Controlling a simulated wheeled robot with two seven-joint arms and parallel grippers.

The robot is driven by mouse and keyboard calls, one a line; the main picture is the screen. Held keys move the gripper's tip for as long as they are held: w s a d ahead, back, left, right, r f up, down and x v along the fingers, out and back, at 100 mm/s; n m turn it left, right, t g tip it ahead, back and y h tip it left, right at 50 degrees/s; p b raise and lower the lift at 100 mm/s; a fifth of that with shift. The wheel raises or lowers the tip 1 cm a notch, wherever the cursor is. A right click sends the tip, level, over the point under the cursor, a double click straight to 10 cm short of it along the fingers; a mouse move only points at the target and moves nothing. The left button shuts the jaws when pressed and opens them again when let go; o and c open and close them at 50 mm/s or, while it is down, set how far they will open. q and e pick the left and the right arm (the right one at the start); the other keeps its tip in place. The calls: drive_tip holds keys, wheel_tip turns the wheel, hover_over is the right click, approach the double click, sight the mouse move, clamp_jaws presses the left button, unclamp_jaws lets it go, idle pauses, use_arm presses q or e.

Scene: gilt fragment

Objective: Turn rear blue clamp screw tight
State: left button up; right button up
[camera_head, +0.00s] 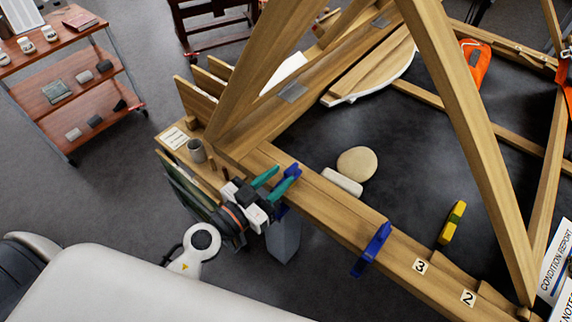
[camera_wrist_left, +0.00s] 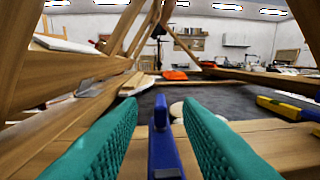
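Two blue clamps sit on the front timber beam (camera_head: 325,197). The rear blue clamp (camera_head: 293,169) is the farther one, near the beam's left end; the other blue clamp (camera_head: 372,248) is nearer and to the right. My left gripper (camera_head: 284,175) has its teal fingers at the rear clamp, partly covering it. In the left wrist view the open fingers (camera_wrist_left: 158,108) stand on either side of the upright blue clamp (camera_wrist_left: 163,150), with a gap on each side. The clamp's screw cannot be made out. My right gripper is not in view.
Sloping timbers (camera_head: 470,130) rise from the frame. A round beige pad (camera_head: 357,163) and a white block (camera_head: 342,181) lie near the beam. A yellow tool (camera_head: 452,222) lies farther right. A grey cup (camera_head: 196,150) stands at the beam's left end, close to my left arm.

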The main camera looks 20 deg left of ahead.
sight(284, 173)
use_arm(q)
drive_tip(key=shift+x, duration=1.6)
drive_tip(key=shift+c, duration=0.2)
clamp_jaws()
drive_tip(key=shift+m+h+p, duration=0.3)
drive_tip(key=shift+h, duration=0.1)
drive_tip(key=m+g+h, duration=0.1)
drive_tip(key=h+p, duration=0.1)
drive_tip(key=m+g+h, duration=0.1)
drive_tip(key=shift+w+a+r+m+g, duration=0.1)
drive_tip(key=shift+a+m+g, duration=0.15)
drive_tip(key=shift+m+g, duration=0.05)
drive_tip(key=m+g+h, duration=0.1)
drive_tip(key=m+g+h+p, duration=0.1)
drive_tip(key=g+h, duration=0.1)
drive_tip(key=shift+w+a+m, duration=0.2)
drive_tip(key=shift+m, duration=0.2)
drive_tip(key=m+g+h, duration=0.2)
drive_tip(key=g, duration=0.1)
drive_tip(key=shift+w, duration=0.15)
drive_tip(key=shift+w+m+g+h+b, duration=0.1)
drive_tip(key=shift+m+g+h+b, duration=0.55)
drive_tip(key=shift+m+g, duration=0.95)
drive_tip(key=shift+g, duration=0.6)
